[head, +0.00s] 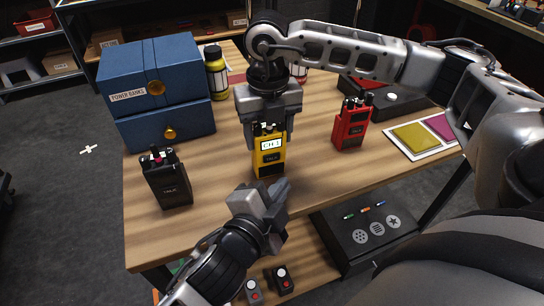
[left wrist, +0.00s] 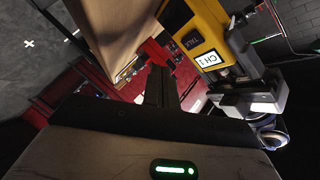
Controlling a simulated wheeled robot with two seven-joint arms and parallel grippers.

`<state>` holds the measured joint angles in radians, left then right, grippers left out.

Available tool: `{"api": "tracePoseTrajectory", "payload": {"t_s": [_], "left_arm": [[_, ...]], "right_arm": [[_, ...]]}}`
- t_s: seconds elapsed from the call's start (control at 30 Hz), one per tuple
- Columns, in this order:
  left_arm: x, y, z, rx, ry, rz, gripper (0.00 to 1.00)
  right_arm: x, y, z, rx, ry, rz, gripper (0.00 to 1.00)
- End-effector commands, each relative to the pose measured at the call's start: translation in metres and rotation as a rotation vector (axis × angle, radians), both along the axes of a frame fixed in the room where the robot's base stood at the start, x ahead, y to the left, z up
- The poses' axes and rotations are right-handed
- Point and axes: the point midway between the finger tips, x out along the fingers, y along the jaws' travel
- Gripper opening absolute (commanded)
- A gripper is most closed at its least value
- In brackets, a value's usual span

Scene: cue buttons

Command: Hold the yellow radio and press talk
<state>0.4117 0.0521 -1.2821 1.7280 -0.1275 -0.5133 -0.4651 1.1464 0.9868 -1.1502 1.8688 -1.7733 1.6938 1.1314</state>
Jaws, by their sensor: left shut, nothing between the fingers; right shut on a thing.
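The yellow radio (head: 268,152) stands upright near the table's front edge, its screen lit with "CH 1" and a TALK marking below it. My right gripper (head: 268,118) is shut on it from behind, around its upper part. My left gripper (head: 268,196) is shut and empty, just in front of and below the yellow radio; whether it touches cannot be told. In the left wrist view the yellow radio (left wrist: 195,30) is at the upper right, its TALK marking in sight, and my left fingers (left wrist: 162,85) are closed together beside it.
A black radio (head: 168,180) stands to the left and a red radio (head: 351,123) to the right on the wooden table (head: 225,220). Blue drawer boxes (head: 150,75) and a yellow bottle (head: 216,72) are behind. A black box with round symbols (head: 365,235) sits below the table's front edge.

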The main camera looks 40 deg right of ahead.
Motion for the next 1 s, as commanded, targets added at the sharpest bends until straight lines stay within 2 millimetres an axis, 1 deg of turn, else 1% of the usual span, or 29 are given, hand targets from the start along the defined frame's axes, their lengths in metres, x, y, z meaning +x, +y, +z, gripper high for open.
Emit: {"api": "tracePoseTrajectory", "payload": {"t_s": [0.03,0.13,0.4,0.43,0.47,0.5,0.53,0.83,0.93,1.0], "left_arm": [[-0.005,0.002,0.0,0.0,0.002,0.0,0.0],[-0.009,0.003,0.0,0.0,0.001,0.0,0.0],[-0.011,0.004,0.0,0.001,0.0,0.001,0.0],[-0.011,0.004,0.0,0.001,0.0,0.001,0.0],[-0.011,0.004,0.0,0.001,0.0,0.001,0.0],[-0.011,0.004,0.0,0.001,0.0,0.001,0.0],[-0.011,0.004,0.0,0.001,0.0,0.001,0.0],[-0.011,0.004,0.0,0.0,0.0,0.0,0.0],[-0.011,0.004,-0.001,0.0,0.0,0.0,0.0],[-0.011,0.004,-0.003,0.0,0.0,0.0,0.0]], "right_arm": [[0.0,0.0,0.001,0.0,-0.002,0.0,0.3],[0.0,0.0,0.001,0.0,-0.002,0.0,0.3],[0.0,0.0,0.001,0.0,-0.002,0.0,0.3],[0.0,0.0,0.001,0.0,-0.002,0.0,0.61],[0.0,0.0,0.001,0.0,-0.002,0.0,0.69],[0.0,0.0,0.001,0.0,-0.002,0.0,0.8],[0.0,0.0,0.001,0.001,-0.001,0.0,0.83],[0.0,0.0,0.002,0.001,-0.001,0.0,0.83],[0.001,0.0,0.01,0.001,-0.004,0.0,0.83],[0.001,0.0,0.02,0.001,-0.004,0.0,0.83]]}}
